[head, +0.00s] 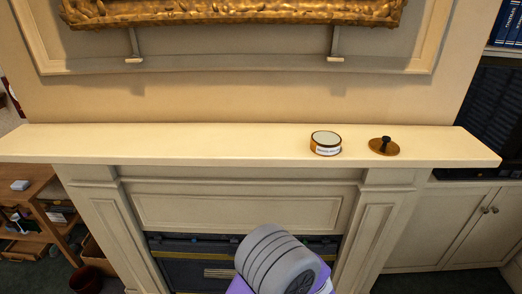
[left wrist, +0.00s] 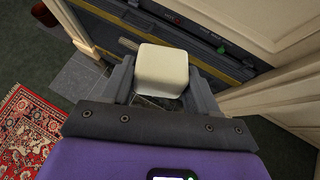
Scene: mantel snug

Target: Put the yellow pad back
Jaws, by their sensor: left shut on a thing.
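My left gripper (left wrist: 160,88) shows in the left wrist view, shut on a pale cream block (left wrist: 162,66) with rounded edges. The block sits between the two dark fingers. It looks cream rather than clearly yellow, and I cannot tell for certain that it is the yellow pad. No other yellow pad shows. In the head view, a round amber tin (head: 325,144) with a white label and pale top stands on the mantel shelf (head: 220,143). A brown round lid with a black knob (head: 384,147) lies to its right. My right gripper is not in view.
The shelf left of the tin is bare. A gilt frame (head: 235,12) hangs above it. The fireplace opening (head: 190,250) lies below, partly hidden by my grey and purple arm. A wooden side unit (head: 35,200) stands left and a white cabinet (head: 450,230) right.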

